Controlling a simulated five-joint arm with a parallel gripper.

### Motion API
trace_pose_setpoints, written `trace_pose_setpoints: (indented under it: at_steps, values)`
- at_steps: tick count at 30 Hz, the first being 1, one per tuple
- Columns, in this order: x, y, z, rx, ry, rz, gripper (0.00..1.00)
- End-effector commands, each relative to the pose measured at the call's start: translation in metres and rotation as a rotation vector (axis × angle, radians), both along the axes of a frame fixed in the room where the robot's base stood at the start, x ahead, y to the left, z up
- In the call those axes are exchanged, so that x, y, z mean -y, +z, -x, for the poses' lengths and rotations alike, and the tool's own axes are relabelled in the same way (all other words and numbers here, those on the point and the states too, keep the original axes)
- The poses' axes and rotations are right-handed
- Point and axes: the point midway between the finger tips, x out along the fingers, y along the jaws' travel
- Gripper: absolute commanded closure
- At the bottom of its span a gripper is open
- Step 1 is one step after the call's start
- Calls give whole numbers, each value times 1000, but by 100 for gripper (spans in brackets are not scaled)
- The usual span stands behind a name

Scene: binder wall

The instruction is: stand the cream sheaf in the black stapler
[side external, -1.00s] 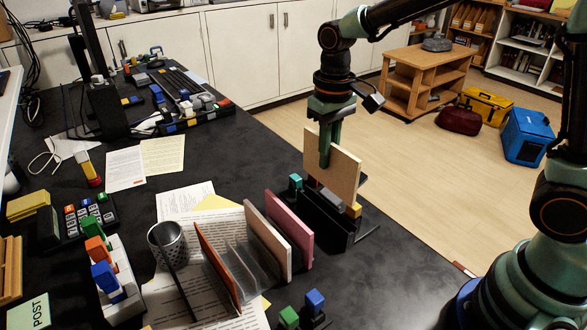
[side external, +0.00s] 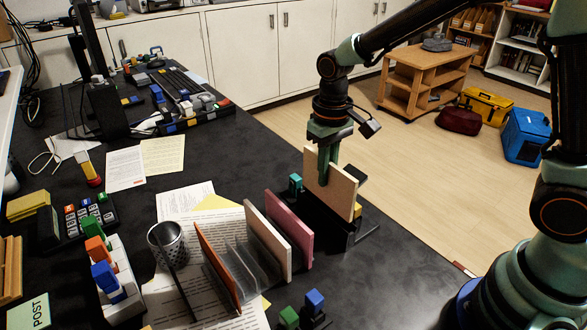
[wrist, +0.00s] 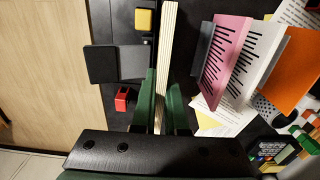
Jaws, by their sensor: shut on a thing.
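The cream sheaf (side external: 338,188) is a thin upright board, held on edge between the green fingers of my gripper (side external: 325,170). In the wrist view the sheaf (wrist: 168,45) shows edge-on between both fingers (wrist: 163,82), which are shut on it. The black stapler (side external: 321,217) is a long dark shape on the desk, directly below and partly behind the sheaf. The sheaf covers much of the stapler, so I cannot tell whether its lower edge is inside it or just above.
Pink (side external: 289,222) and pale (side external: 267,240) boards and an orange board (side external: 219,270) stand in a clear rack to the left. A teal block (side external: 295,182) sits by the stapler. A black angled plate (side external: 363,232) lies to its right.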

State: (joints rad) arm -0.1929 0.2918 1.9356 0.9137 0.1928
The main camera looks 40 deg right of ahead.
Motion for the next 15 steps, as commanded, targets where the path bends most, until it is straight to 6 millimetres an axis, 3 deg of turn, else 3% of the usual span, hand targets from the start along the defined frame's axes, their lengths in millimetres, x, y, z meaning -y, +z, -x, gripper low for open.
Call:
trace_pose_setpoints:
  at_steps: [15]
  values:
    - [0,-5,0,0,0,0,100]
